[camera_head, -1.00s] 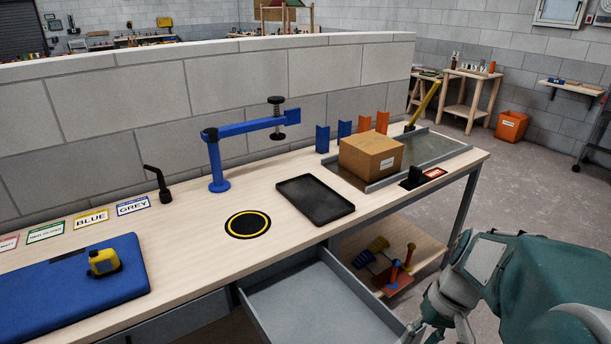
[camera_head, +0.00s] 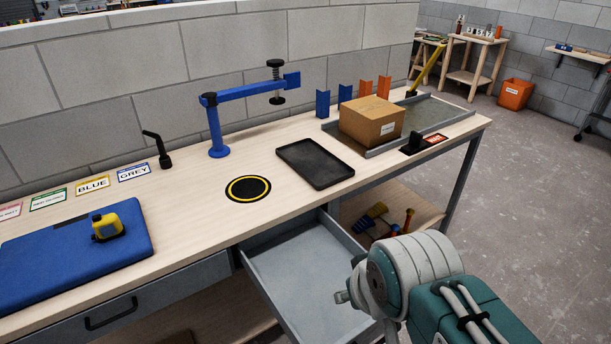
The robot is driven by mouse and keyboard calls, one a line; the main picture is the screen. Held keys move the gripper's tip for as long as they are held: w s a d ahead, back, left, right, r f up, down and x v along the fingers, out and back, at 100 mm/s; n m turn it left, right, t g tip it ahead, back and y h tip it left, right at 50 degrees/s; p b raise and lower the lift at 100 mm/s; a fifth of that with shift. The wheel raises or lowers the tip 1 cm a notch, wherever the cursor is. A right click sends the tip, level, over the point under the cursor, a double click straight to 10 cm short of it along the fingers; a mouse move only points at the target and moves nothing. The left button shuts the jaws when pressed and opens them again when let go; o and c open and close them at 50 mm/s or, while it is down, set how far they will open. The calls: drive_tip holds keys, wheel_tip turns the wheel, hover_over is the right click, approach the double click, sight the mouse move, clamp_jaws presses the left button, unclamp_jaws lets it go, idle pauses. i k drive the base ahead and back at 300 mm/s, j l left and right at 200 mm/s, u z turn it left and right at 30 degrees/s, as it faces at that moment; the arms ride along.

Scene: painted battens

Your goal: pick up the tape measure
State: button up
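The tape measure (camera_head: 107,227) is yellow and black and sits on the blue mat (camera_head: 62,268) at the left end of the workbench. My arm shows at the lower right, in front of the bench and over the open drawer's right side. Its grey-white end part (camera_head: 350,294) points left, well to the right of the tape measure. The gripper's fingers cannot be made out, so I cannot tell whether it is open or shut.
An open grey drawer (camera_head: 300,282) juts from the bench front. A blue clamp arm (camera_head: 216,135), a black tray (camera_head: 315,163), a cardboard box (camera_head: 371,122) and a black lever (camera_head: 157,150) stand on the bench. Bare wood lies right of the mat.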

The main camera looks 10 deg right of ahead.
sight(109, 227)
drive_tip(key=u, duration=1.25)
drive_tip(key=i+j+z, duration=0.2)
drive_tip(key=i+j, duration=0.15)
drive_tip(key=j, duration=0.3)
drive_tip(key=i+j+z, duration=0.1)
drive_tip(key=j, duration=0.25)
drive_tip(key=i+j+z, duration=0.25)
drive_tip(key=i+j, duration=0.15)
drive_tip(key=j, duration=0.35)
drive_tip(key=i+j+z, duration=0.1)
drive_tip(key=j, duration=0.3)
